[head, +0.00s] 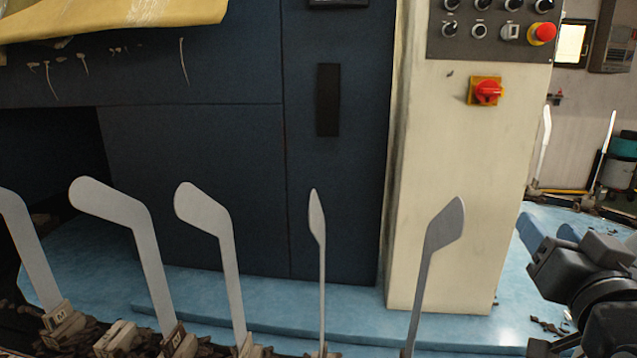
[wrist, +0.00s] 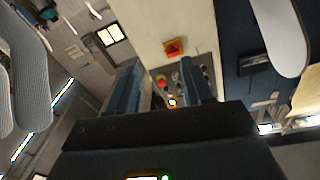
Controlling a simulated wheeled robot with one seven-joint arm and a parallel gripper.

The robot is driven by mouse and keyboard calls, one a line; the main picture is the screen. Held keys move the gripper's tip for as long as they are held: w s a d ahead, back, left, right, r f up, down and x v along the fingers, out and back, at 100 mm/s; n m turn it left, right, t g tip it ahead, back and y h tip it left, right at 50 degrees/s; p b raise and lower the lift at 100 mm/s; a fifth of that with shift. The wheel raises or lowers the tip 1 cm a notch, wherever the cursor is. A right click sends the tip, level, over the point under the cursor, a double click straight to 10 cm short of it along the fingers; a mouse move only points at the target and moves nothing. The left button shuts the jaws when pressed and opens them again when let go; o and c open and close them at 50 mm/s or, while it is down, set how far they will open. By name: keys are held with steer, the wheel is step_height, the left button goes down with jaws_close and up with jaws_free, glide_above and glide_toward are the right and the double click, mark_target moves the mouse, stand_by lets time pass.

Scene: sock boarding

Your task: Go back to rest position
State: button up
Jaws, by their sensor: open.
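My gripper (head: 549,232) is at the right edge of the head view, beside the cream control column. In the wrist view its two blue fingers stand apart, with nothing held between them (wrist: 160,88). Flat grey sock boards stand in a row in the head view, among them a wide one (head: 145,240), one seen almost edge-on (head: 318,240) and the rightmost one (head: 436,250). The gripper is right of this row and apart from it. In the wrist view, a ribbed grey shape (wrist: 35,85) shows at the left and a smooth pale board (wrist: 280,38) at the upper right.
A cream column (head: 455,190) carries a red rotary switch (head: 486,92) and a red emergency button (head: 543,33). A dark blue cabinet (head: 200,150) stands behind the boards. Yellow cloth (head: 120,18) lies at the upper left. The blue platform (head: 510,310) is low beneath.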

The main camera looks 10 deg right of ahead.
steer(key=s+a+f+n+g+y, duration=0.1)
steer(key=s+a+f+n+y, duration=0.2)
steer(key=s+f, duration=0.45)
steer(key=s+a+f+n+y, duration=0.2)
steer(key=s+a+f+n, duration=0.15)
steer(key=s+f, duration=0.4)
steer(key=s+a+f+g+y, duration=0.1)
steer(key=s+a+f, duration=0.1)
steer(key=s, duration=0.8)
steer(key=s+a+f, duration=0.2)
steer(key=s+a, duration=0.3)
steer(key=s, duration=0.4)
steer(key=shift+s+g+y+p, duration=0.35)
steer(key=shift+g+y+p, duration=0.05)
steer(key=shift+p, duration=0.05)
